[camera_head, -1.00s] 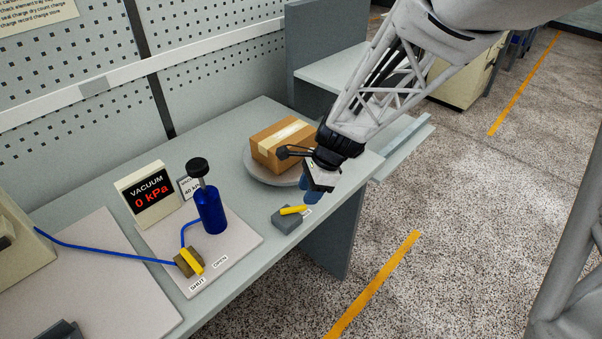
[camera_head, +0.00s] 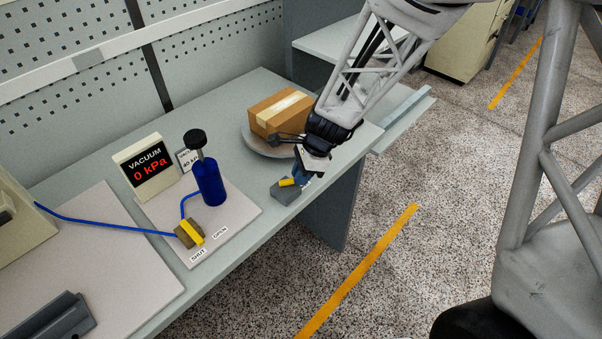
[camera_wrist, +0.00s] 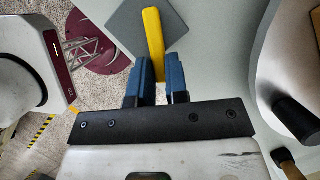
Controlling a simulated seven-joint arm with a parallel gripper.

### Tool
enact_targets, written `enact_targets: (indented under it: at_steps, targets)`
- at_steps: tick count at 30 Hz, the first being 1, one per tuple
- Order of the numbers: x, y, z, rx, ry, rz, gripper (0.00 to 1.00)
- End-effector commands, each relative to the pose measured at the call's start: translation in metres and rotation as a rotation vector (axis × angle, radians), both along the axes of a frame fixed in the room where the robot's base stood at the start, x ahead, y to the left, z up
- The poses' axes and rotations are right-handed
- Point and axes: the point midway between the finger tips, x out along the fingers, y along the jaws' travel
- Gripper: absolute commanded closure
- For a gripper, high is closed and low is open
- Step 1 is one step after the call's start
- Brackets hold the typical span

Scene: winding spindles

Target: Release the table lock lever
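The yellow lock lever (camera_head: 288,182) sits on a small grey block (camera_head: 284,194) near the front edge of the bench, beside the round turntable (camera_head: 257,143). In the wrist view the lever (camera_wrist: 153,38) points up the picture across the block (camera_wrist: 124,28). My gripper (camera_head: 300,181) is over the lever's near end, and its blue fingers cover part of it. In the wrist view my gripper (camera_wrist: 158,66) is open, with one finger on each side of the lever's lower end and small gaps showing. I cannot tell if the fingertips are level with the lever.
A taped cardboard box (camera_head: 281,111) stands on the turntable. To the left are a blue bottle (camera_head: 211,183), a yellow-handled valve (camera_head: 191,234) at the SHUT and OPEN labels, and a vacuum display (camera_head: 147,168) reading 0 kPa. The bench between bottle and block is clear.

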Motion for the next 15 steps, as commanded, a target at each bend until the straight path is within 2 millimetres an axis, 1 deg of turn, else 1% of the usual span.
enact_targets:
  at_steps: [1,2,8,15]
  targets:
    - [0.0000,0.0000,0.0001,0.000,0.000,0.000,0.95]
    - [0.0000,0.0000,0.0001,0.000,0.000,0.000,0.99]
    - [0.0010,0.0003,0.0000,0.000,0.000,0.016,1.00]
    - [0.0086,0.0032,0.0002,0.000,0.000,0.176,1.00]
